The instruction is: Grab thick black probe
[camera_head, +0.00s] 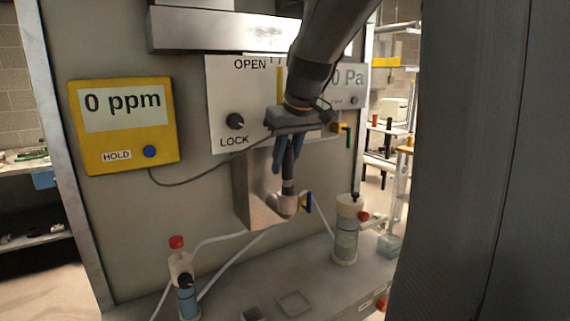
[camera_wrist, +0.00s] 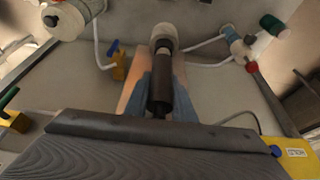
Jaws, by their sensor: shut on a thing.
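The thick black probe (camera_wrist: 160,92) stands between the two blue fingers of my gripper (camera_wrist: 160,83) in the wrist view. In the head view my gripper (camera_head: 287,159) reaches down in front of the panel, shut on the probe (camera_head: 288,172). The probe points down, with its lower end at a pale pipe fitting (camera_head: 285,204). The fitting also shows beyond the probe in the wrist view (camera_wrist: 163,37). I cannot tell whether the probe's tip is inside the fitting or just above it. My fingers and wrist hide the probe's upper part.
A yellow meter (camera_head: 124,127) reading 0 ppm hangs at left, with a dark cable running toward my gripper. A red-capped bottle (camera_head: 183,281) and a white-topped cylinder (camera_head: 346,232) stand on the grey bench. Valves with blue and green handles are close on the right.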

